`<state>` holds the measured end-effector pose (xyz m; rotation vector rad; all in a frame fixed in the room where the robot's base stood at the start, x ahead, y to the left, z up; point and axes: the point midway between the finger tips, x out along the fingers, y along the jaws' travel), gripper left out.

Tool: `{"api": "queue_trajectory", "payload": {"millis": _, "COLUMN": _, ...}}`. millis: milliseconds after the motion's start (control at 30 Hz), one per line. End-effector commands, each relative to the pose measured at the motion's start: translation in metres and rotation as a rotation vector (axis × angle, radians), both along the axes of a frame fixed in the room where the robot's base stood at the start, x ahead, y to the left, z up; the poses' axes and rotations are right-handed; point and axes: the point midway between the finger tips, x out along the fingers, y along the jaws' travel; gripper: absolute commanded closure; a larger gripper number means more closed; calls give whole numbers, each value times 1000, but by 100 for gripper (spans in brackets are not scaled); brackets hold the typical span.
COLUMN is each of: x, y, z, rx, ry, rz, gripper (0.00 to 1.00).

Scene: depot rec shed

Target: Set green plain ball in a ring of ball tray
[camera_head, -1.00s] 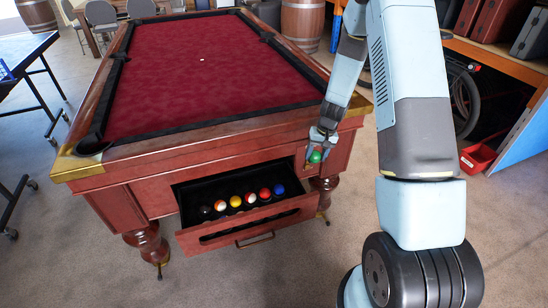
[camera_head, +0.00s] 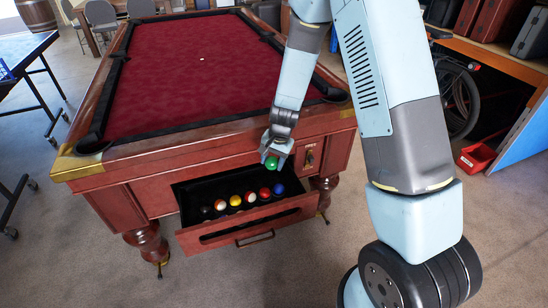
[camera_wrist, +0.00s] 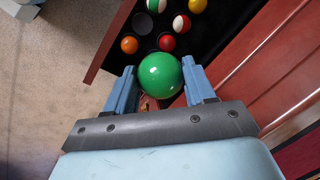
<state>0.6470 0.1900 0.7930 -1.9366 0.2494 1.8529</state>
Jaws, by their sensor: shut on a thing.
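The green plain ball (camera_wrist: 160,75) is held between both fingers of my gripper (camera_wrist: 159,84) in the wrist view. In the head view the green ball (camera_head: 271,163) and my gripper (camera_head: 275,151) are above the right part of the open ball tray (camera_head: 292,208), near its back. The ball tray is a dark-lined drawer in the pool table's front. A row of balls shows in it, including a yellow ball (camera_head: 235,201), a red ball (camera_head: 265,193) and a blue ball (camera_head: 279,189). In the wrist view a dark round spot (camera_wrist: 143,23) lies among the balls; I cannot tell if it is an empty ring.
The pool table (camera_head: 190,70) with red cloth rises behind the tray. A red bin (camera_head: 477,157) is on the floor at right. Open carpet lies before the tray.

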Motion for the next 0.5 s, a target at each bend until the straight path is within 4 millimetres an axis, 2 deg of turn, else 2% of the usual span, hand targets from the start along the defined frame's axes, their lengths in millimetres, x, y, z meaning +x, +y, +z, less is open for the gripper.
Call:
{"api": "queue_trajectory", "payload": {"millis": 300, "x": -1, "y": -1, "z": -50, "rx": 0, "ry": 4, "rz": 0, "gripper": 80}}
{"api": "queue_trajectory", "payload": {"millis": 500, "x": 0, "y": -1, "z": -72, "rx": 0, "ry": 2, "rz": 0, "gripper": 80}}
